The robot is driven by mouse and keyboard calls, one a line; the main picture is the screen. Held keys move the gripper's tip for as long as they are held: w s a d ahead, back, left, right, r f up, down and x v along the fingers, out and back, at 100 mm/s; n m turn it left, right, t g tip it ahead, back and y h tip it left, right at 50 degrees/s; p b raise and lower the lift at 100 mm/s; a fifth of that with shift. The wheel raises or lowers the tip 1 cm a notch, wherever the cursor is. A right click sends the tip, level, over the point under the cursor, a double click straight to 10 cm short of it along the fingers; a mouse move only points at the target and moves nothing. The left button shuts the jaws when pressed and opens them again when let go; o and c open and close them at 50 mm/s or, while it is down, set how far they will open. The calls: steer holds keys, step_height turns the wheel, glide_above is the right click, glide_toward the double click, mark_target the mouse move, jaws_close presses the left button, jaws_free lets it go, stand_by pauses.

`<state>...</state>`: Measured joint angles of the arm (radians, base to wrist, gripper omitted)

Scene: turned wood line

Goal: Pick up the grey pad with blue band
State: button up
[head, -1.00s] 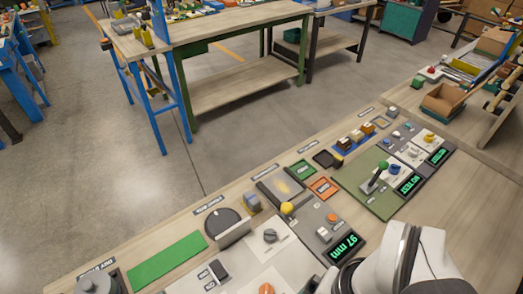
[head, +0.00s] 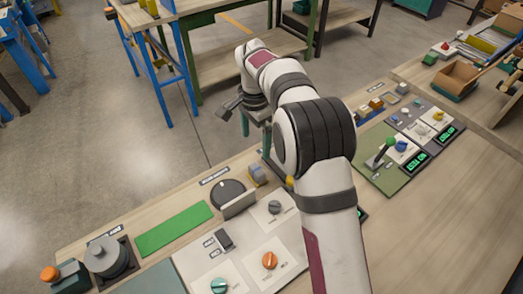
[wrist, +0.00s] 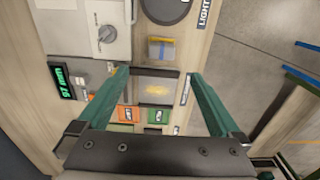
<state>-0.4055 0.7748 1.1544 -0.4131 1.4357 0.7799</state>
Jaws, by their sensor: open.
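The small grey pad with a blue band (wrist: 161,50) lies on the bench in the wrist view, with yellowish parts beside the band. It also shows in the head view (head: 258,174), just right of a round dark disc. My gripper (wrist: 159,76) is open and empty, its two green fingers wide apart. In the head view my gripper (head: 256,130) is above and behind the pad, partly hidden by my arm.
A dark-edged plate with a yellow smear (wrist: 155,90) lies below the fingers. Orange (wrist: 128,113) and green (wrist: 125,128) squares are beside it. The round disc (head: 228,194), an upright grey plate (head: 239,204) and a knob panel (head: 272,208) crowd the pad.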

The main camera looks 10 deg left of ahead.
mark_target(255, 170)
steer(key=f, duration=1.4)
steer(key=shift+a+f, duration=0.2)
steer(key=shift+f, duration=0.05)
steer(key=c, duration=1.4)
steer(key=shift+w+r, duration=0.1)
steer(key=shift+r, duration=0.05)
steer(key=shift+r, duration=0.35)
step_height(255, 170, up, 3)
steer(key=shift+f, duration=0.1)
steer(key=d+r, duration=0.2)
steer(key=d, duration=0.2)
steer(key=s+d+r, duration=0.1)
steer(key=d+r, duration=0.4)
steer(key=d, duration=0.2)
steer(key=shift+s+d+r, duration=0.15)
steer(key=shift+s+d, duration=0.15)
